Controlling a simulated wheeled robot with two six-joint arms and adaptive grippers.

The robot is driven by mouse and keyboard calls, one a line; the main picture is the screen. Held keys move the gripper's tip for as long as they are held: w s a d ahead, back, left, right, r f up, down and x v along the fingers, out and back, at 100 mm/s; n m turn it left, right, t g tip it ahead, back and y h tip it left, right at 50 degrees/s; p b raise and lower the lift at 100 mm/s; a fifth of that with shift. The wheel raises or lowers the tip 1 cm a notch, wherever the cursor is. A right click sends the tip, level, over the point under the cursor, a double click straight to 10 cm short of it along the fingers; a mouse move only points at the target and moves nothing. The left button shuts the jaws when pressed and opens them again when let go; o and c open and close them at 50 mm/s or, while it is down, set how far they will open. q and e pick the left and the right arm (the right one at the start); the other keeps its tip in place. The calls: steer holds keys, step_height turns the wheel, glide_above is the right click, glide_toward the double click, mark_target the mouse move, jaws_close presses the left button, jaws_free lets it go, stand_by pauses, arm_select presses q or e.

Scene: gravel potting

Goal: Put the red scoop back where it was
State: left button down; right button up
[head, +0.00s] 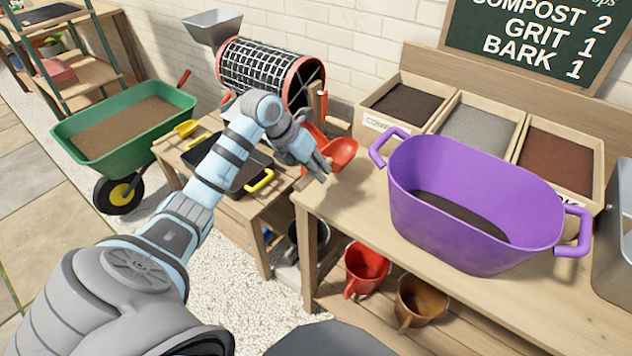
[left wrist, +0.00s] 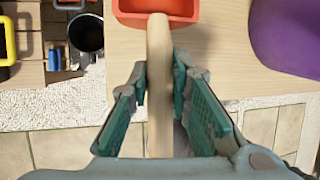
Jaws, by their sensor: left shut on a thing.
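The red scoop (head: 342,151) is at the left end of the wooden potting bench, with its bowl to the back. Its orange-red bowl (left wrist: 157,16) and pale wooden handle also show in the left wrist view. My left gripper (head: 322,172) is shut on the handle, and its two green-padded fingers (left wrist: 160,85) lie on either side of it. I cannot tell whether the scoop touches the bench top. My right gripper is not in view.
A purple tub (head: 470,205) with dark material inside stands right of the scoop. Bins of compost (head: 405,102), grit (head: 478,132) and bark (head: 556,160) line the back. A mesh drum sieve (head: 265,75) stands at left. The bench's front-left top (head: 345,205) is clear.

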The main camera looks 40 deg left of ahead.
arm_select(q)
steer(key=f, duration=0.3)
steer(key=shift+s+d+b, duration=0.1)
steer(key=shift+s+b, duration=0.15)
steer(key=shift+b, duration=0.05)
steer(key=shift+w+f, duration=0.1)
steer(key=shift+f, duration=0.05)
steer(key=shift+w+f, duration=0.1)
steer(key=shift+w, duration=0.05)
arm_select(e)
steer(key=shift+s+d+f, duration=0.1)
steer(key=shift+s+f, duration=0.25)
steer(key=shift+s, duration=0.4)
arm_select(q)
steer(key=c, duration=1.9)
jaws_free()
steer(key=shift+f, duration=0.1)
steer(key=o, duration=0.4)
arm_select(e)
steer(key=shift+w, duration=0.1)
